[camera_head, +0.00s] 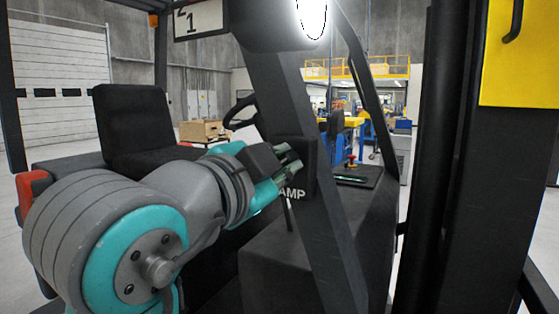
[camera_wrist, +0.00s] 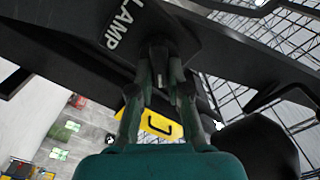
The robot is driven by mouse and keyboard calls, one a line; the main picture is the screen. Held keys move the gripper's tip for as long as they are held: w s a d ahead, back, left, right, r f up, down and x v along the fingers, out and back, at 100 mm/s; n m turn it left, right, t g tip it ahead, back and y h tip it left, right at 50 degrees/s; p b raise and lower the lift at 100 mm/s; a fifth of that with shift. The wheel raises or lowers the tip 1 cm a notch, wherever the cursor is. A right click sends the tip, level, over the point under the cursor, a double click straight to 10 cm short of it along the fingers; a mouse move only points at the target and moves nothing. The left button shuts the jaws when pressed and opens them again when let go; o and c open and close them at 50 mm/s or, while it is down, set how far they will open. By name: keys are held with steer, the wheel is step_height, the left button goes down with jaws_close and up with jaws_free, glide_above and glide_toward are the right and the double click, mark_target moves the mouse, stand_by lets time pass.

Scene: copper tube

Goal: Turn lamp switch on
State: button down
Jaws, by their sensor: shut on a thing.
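The lamp switch box (camera_head: 309,160) is a black housing on the slanted dark post of a vehicle. Its white LAMP label (camera_head: 293,193) is partly hidden behind my gripper (camera_head: 290,166); the whole label (camera_wrist: 124,24) shows in the wrist view. The switch (camera_wrist: 159,52) is a small dark part beside the label, mostly hidden between the fingers. My gripper (camera_wrist: 160,76) also shows in the wrist view, its fingertips closed in around the switch. The lamp (camera_head: 311,14) at the top of the post glows bright white.
The slanted post (camera_head: 300,120) runs close beside my gripper. A black seat (camera_head: 132,130) and a steering wheel (camera_head: 240,111) stand behind my arm. A thick dark upright (camera_head: 440,160) and a yellow panel (camera_head: 519,55) bound the right side.

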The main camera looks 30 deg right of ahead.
steer(key=shift+f+m, duration=0.1)
steer(key=shift+m, duration=0.9)
steer(key=c, duration=1.1)
jaws_free()
steer(key=shift+s, duration=0.1)
steer(key=v, duration=1.2)
steer(key=shift+f, duration=0.1)
